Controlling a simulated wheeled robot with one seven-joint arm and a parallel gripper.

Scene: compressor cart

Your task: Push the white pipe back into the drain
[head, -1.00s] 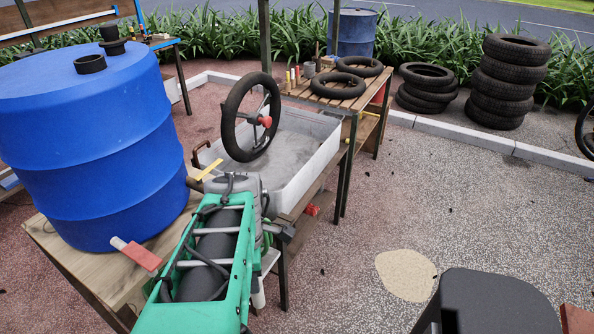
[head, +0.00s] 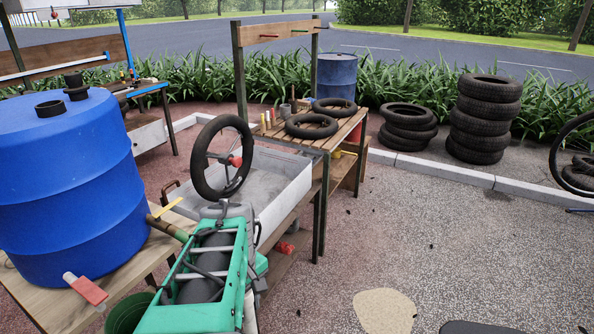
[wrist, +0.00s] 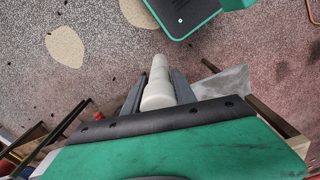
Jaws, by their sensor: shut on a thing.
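The white pipe (wrist: 158,90) shows in the wrist view as a pale cylinder between the two dark fingers of my gripper (wrist: 158,73). The fingers lie on either side of it and are shut on it. It stretches away from the wrist toward the ground, and its near end is partly hidden by the dark edge of my wrist. In the head view my green arm covers the gripper, and only a small white strip shows beside its lower right. I cannot make out the drain opening or whether the pipe touches it.
A grey basin (head: 282,198) holds an upright wheel (head: 196,158). A blue barrel (head: 70,195) with a yellow-handled valve stands left on a wooden table (head: 60,312). A green bucket (head: 128,313) is below. Tyre stacks (head: 484,120) stand back right. Paving on the right is largely open.

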